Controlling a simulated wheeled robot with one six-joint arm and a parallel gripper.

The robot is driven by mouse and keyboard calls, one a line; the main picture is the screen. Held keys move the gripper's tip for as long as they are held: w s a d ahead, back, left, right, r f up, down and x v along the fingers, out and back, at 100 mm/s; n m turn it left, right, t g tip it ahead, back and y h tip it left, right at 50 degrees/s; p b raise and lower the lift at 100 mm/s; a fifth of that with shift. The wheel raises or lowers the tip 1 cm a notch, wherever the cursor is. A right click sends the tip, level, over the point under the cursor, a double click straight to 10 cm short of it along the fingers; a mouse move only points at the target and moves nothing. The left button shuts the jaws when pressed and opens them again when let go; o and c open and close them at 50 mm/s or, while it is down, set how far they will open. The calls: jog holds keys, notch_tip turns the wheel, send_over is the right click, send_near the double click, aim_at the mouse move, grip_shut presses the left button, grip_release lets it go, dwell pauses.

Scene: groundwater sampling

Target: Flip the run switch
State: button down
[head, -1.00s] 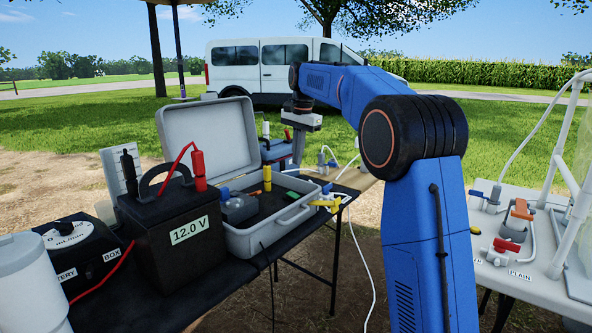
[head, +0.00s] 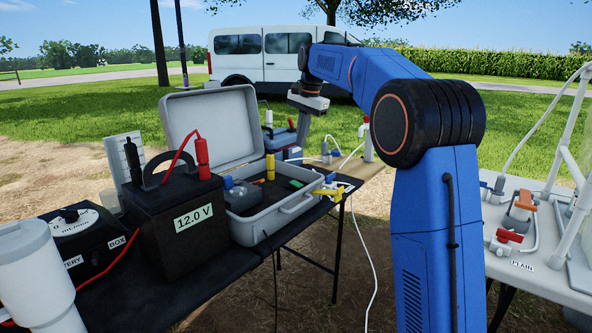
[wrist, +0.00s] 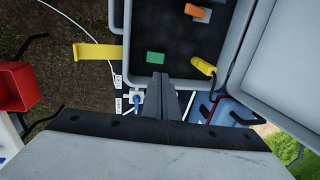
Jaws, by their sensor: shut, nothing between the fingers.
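An open grey case (head: 250,232) stands on the dark table, its lid raised behind. Inside are a green piece (head: 297,184), an upright yellow piece (head: 270,167) and a blue-grey part (head: 240,196). I cannot tell which part, if any, is the run switch. My gripper (head: 302,138) is shut and empty, pointing down beyond the case, near a blue device (head: 272,137). In the wrist view my gripper's fingertips (wrist: 158,76) appear just below the green piece (wrist: 155,57) in the picture; contact is not visible. A yellow piece (wrist: 203,67) lies to their right.
A black 12.0 V battery (head: 185,225) with a red lead and a dark dial box (head: 82,240) stand left of the case. A yellow tab (head: 328,191) sticks out at its right edge. The right table (head: 545,270) holds red and orange valves.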

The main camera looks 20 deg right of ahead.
aim_at(298, 184)
jog(key=shift+f, duration=0.1)
jog(key=f, duration=0.4)
jog(key=w+a+f, duration=0.1)
jog(key=f, duration=0.4)
jog(key=w+f, duration=0.1)
jog(key=f, duration=0.3)
jog(key=shift+a+f, duration=0.25)
jog(key=shift+w, duration=0.1)
jog(key=shift+w+a+f+g, duration=0.2)
jog(key=shift+a+f+g, duration=0.05)
jog(key=shift+f+g, duration=0.15)
jog(key=shift+s+d+h, duration=0.1)
jog(key=shift+h, duration=0.2)
jog(key=shift+f, duration=0.1)
jog(key=shift+s+d, duration=0.5)
jog(key=shift+s, duration=0.2)
